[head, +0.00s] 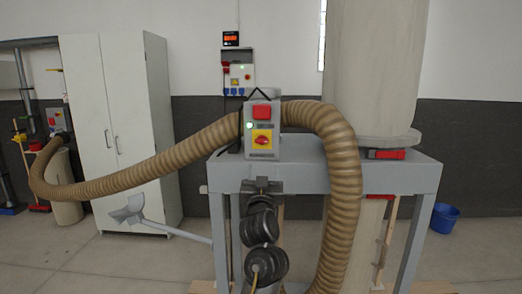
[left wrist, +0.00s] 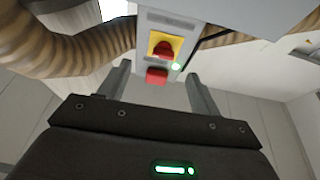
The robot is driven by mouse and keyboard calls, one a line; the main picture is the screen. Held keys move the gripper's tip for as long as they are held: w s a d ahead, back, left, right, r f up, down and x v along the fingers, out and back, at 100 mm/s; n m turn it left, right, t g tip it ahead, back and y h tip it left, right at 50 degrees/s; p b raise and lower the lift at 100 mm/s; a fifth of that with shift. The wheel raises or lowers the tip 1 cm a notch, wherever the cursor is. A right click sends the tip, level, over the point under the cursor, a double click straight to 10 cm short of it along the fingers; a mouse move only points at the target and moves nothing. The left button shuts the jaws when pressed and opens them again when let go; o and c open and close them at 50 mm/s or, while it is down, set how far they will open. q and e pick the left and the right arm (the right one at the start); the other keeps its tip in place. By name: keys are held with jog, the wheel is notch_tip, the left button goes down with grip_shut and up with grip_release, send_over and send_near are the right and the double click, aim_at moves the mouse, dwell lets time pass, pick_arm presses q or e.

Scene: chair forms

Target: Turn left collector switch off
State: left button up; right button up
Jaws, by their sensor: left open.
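A grey switch box (head: 262,127) stands on the collector frame (head: 310,170) in front of me. It bears a red button or flap (head: 262,112), a lit green lamp (head: 250,125) and a red rotary switch (head: 262,141) on a yellow plate. In the left wrist view the box appears inverted, with the red switch (left wrist: 163,50), red button (left wrist: 156,76) and lit green lamp (left wrist: 176,67). My left gripper (head: 262,183) is below the box; its open, empty fingers (left wrist: 156,74) point toward it. I see no contact. My right gripper is not in view.
A ribbed hose (head: 150,165) runs left from behind the box; another bend (head: 342,165) drops at right. A second machine with a switch panel (head: 55,118) stands far left beside a white cabinet (head: 115,110). A blue bucket (head: 444,218) is at right.

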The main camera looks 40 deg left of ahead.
aim_at(261, 143)
pick_arm(q)
jog(key=p+x, duration=0.1)
jog(key=x, duration=0.2)
jog(key=r+p+x, duration=0.1)
jog(key=x, duration=0.2)
jog(key=s+r+p+x, duration=0.1)
jog(key=x, duration=0.2)
jog(key=shift+a+p, duration=0.35)
jog(key=shift+p, duration=0.05)
jog(key=shift+w+a+r+y, duration=0.2)
jog(key=shift+w+a+y, duration=0.15)
jog(key=shift+w, duration=0.25)
jog(key=shift+c, duration=0.2)
jog(key=shift+n, duration=0.3)
jog(key=c, duration=0.9)
